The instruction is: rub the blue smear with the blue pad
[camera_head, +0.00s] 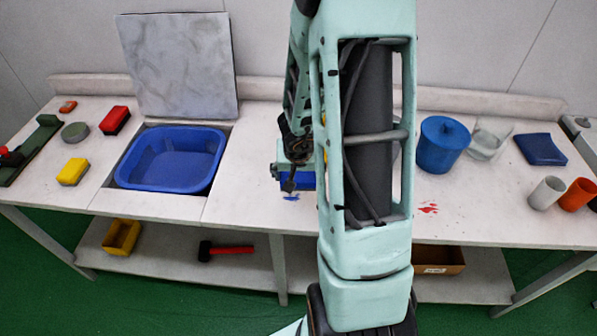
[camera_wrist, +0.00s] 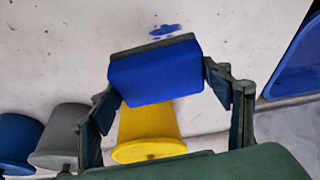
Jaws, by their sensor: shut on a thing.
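My gripper (camera_head: 292,180) is over the table near its front edge, right of the blue tub. It is shut on the blue pad (camera_wrist: 155,74), a blue block with a dark layer along one long edge, held between the two fingers. The pad also shows in the head view (camera_head: 298,181), partly hidden by my arm. The blue smear (camera_wrist: 165,31) lies on the white table just beyond the pad's dark edge, apart from it in the wrist view. In the head view the smear (camera_head: 291,197) is just below the gripper. I cannot tell whether the pad touches the table.
The blue tub (camera_head: 128,172) is left, with yellow (camera_head: 73,171) and red (camera_head: 115,120) blocks beyond it. A yellow container (camera_wrist: 150,135) stands behind the pad. A red smear (camera_head: 428,208) and a blue lidded pot (camera_head: 442,148) are right of my arm.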

